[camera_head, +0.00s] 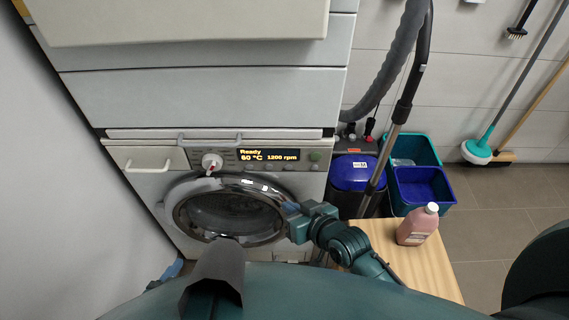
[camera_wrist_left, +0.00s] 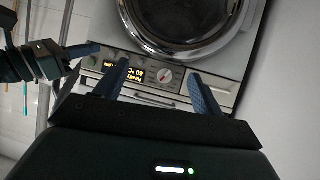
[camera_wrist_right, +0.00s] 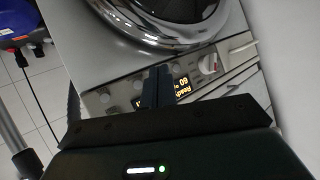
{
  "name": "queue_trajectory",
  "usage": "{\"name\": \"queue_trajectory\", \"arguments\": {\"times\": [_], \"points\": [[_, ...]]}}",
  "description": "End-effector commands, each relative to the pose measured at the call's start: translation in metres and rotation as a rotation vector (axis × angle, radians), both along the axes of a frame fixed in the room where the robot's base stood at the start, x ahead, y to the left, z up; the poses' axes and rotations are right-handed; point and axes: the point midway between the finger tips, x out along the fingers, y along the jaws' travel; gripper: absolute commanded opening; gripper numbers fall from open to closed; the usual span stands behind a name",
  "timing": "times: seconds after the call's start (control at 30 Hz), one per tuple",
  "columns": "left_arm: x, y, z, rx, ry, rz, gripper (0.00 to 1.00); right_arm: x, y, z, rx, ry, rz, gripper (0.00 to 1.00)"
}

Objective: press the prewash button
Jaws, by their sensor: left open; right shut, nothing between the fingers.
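The washing machine's control panel (camera_head: 290,172) has a lit display (camera_head: 268,155) reading "Ready", "60 °C" and "1200 rpm", a white dial (camera_head: 212,161) and a row of small buttons. The button labels are too small to read, so I cannot tell which is prewash. My right gripper (camera_head: 292,209) is shut and empty, in front of the round door's right side and below the panel in the head view. In the right wrist view its closed fingers (camera_wrist_right: 157,72) overlap the panel beside the display; contact cannot be told. My left gripper (camera_wrist_left: 157,70) is open and empty, facing the panel.
The round door (camera_head: 228,210) is closed. A wooden table (camera_head: 428,272) with a pink bottle (camera_head: 417,225) stands to the right. A wall (camera_head: 70,190) bounds the left.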

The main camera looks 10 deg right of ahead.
Motion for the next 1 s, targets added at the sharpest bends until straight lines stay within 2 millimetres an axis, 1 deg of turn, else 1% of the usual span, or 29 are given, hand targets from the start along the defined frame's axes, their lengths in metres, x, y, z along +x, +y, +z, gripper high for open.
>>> {"name": "queue_trajectory", "arguments": {"times": [0.2, 0.37, 0.6, 0.7, 0.83, 1.0], "points": [[-0.003, 0.001, -0.004, 0.003, 0.008, 0.000, 0.69, 0.001, 0.000, 0.000, -0.001, 0.000, 0.000, 0.00], [-0.002, 0.002, -0.011, -0.002, 0.009, 0.003, 0.69, 0.010, -0.002, -0.002, -0.001, -0.003, 0.000, 0.00], [0.000, 0.002, -0.027, -0.035, 0.011, 0.019, 0.69, 0.043, -0.010, -0.004, -0.003, -0.005, -0.001, 0.00], [0.002, 0.001, -0.031, -0.057, 0.007, 0.029, 0.69, 0.056, -0.012, -0.004, -0.002, -0.004, -0.001, 0.00], [0.004, -0.001, -0.024, -0.078, -0.003, 0.035, 0.69, 0.071, -0.015, -0.001, -0.003, -0.002, 0.000, 0.00], [0.004, -0.001, -0.025, -0.083, -0.003, 0.036, 0.69, 0.083, -0.017, -0.001, -0.002, -0.001, 0.000, 0.00]]}}
